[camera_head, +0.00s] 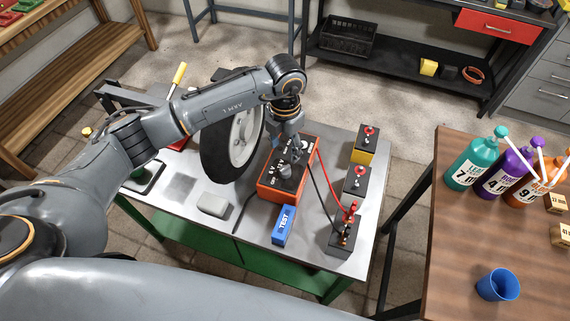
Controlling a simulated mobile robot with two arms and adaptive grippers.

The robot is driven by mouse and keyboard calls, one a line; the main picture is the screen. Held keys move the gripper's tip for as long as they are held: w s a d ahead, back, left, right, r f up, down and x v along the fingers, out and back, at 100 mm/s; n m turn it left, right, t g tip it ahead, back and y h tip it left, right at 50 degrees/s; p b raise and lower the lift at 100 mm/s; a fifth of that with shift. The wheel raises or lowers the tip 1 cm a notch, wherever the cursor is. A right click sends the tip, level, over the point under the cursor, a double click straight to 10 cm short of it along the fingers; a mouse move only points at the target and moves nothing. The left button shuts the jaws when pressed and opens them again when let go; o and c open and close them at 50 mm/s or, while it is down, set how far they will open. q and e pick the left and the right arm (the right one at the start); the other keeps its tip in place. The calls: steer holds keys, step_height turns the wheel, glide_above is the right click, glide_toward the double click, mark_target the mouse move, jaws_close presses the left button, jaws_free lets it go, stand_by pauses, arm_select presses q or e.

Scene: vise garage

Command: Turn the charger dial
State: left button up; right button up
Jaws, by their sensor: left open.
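The charger (268,193) is an orange box with a dark top, standing on the grey metal workbench in the middle of the view. A grey knob-like dial (284,171) shows on its top, partly hidden. My left gripper (291,157) points down over the back part of the charger's top. Its fingers are small in the view and it is open. I cannot tell whether the fingers touch the dial. Red and black cables run from the charger to a battery (342,239) at the bench's right side. My right gripper is not in view.
A wheel (217,150) stands left of the charger, close to my left arm. A blue TEST box (284,226) lies in front, and two more batteries (355,181) (364,146) stand right. A wooden table (450,250) with bottles and a blue cup (498,285) is at the right.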

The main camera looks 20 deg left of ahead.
mark_target(285, 168)
arm_select(q)
step_height(285, 168, down, 9)
steer(key=shift+f+p, duration=0.2)
steer(key=shift+p, duration=0.6)
steer(key=c, duration=1.1)
